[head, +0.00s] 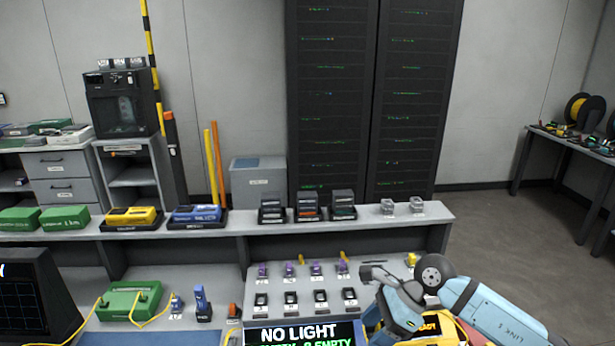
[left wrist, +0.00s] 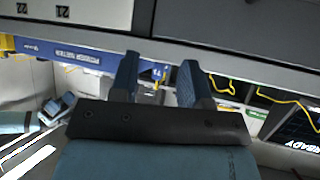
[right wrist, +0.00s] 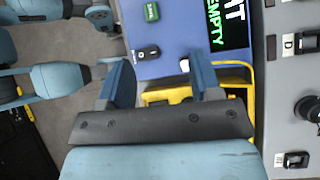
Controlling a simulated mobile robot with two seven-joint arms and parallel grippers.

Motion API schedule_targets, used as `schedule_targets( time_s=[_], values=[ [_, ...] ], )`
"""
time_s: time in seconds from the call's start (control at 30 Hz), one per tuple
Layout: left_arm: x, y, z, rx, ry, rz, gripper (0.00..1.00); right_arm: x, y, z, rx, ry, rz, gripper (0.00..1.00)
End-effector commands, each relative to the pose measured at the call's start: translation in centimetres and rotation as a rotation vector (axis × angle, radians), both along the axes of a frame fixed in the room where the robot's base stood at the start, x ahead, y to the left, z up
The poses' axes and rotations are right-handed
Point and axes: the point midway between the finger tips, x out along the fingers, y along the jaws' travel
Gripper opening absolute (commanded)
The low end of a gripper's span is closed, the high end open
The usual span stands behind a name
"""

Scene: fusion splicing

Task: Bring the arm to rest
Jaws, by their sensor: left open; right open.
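My right arm (head: 490,310) enters the head view from the lower right and bends down over the yellow device (head: 445,332) at the bench front. In the right wrist view my right gripper (right wrist: 160,70) is open with nothing between its fingers. A yellow frame (right wrist: 238,80) shows behind and beside its fingers. My left gripper (left wrist: 158,70) shows only in the left wrist view, open and empty. A blue strip with lettering (left wrist: 80,55) lies behind its fingers. The left arm is outside the head view.
A screen reading NO LIGHT (head: 300,334) stands at the front. A green box (head: 128,300) with yellow cable lies at left. A raised shelf (head: 340,222) holds trays and small parts. Open floor (head: 500,240) lies to the right, before a side table (head: 575,150).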

Motion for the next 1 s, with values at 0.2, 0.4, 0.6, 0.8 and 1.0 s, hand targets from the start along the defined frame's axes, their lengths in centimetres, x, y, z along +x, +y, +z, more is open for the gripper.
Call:
schedule_targets(
  time_s=[0.2,0.4,0.6,0.8,1.0],
  values=[
    [0.1,0.1,2.4,0.001,-0.002,0.001,0.43,-5.9,8.5,3.0,0.653,0.422,-0.315,0.59],
    [0.1,0.2,4.1,0.003,-0.005,0.005,0.43,-6.9,8.5,5.3,1.170,0.952,-0.767,0.59],
    [0.1,0.3,5.8,0.004,-0.006,0.007,0.43,-8.1,3.4,1.3,1.556,1.555,-1.324,0.59],
    [0.1,0.4,7.2,0.004,-0.006,0.008,0.43,-14.4,-1.5,-7.1,-1.516,-1.851,1.655,0.59],
    [0.0,0.4,7.7,0.005,-0.003,0.008,0.43,-20.8,-3.2,-12.0,-1.143,-1.602,1.475,0.59]
  ],
)
